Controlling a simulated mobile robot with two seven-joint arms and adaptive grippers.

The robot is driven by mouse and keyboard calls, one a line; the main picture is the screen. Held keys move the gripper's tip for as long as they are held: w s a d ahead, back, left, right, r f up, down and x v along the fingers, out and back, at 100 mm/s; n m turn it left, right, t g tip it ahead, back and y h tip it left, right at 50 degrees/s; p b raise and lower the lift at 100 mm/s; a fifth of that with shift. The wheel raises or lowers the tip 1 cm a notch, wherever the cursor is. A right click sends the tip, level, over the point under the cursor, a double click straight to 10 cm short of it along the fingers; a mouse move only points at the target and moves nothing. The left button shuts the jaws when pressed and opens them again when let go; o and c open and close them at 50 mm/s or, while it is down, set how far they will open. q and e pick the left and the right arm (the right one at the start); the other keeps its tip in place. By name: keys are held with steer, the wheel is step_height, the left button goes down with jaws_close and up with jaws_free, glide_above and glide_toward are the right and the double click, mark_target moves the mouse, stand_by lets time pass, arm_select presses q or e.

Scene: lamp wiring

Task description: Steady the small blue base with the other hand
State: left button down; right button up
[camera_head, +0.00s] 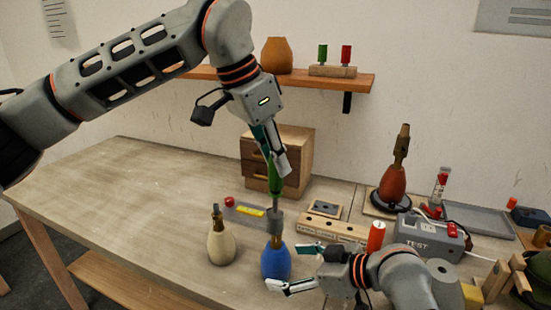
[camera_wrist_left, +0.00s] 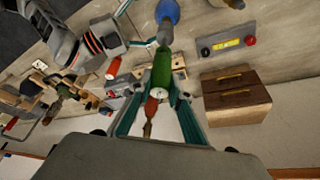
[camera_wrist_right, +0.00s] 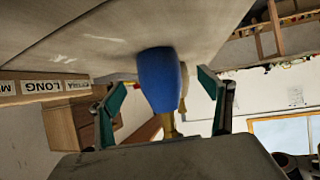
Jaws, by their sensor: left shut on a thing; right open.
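The small blue base (camera_head: 276,262) stands upright on the table, near the front edge. My left gripper (camera_head: 274,158) is shut on a green-handled driver (camera_head: 274,182) with a grey lower end, held upright above the blue base. The grey end meets or nearly meets the base's brass top; I cannot tell if they touch. The left wrist view shows the green handle (camera_wrist_left: 161,72) between the fingers and the blue base (camera_wrist_left: 168,12) beyond. My right gripper (camera_head: 288,267) is open beside the base. In the right wrist view, the blue base (camera_wrist_right: 160,78) lies between the spread fingers, with gaps on both sides.
A cream base (camera_head: 221,243) stands just left of the blue one. A red cylinder (camera_head: 376,236) and a grey test box (camera_head: 428,238) stand right. The table's left is clear.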

mark_target(289, 266)
steer(key=shift+x, duration=1.75)
steer(key=shift+d, duration=0.1)
steer(key=c, duration=1.4)
steer(key=shift+c, duration=0.7)
arm_select(q)
steer(key=shift+n, duration=0.4)
step_height(289, 266, up, 9)
steer(key=shift+f, duration=0.1)
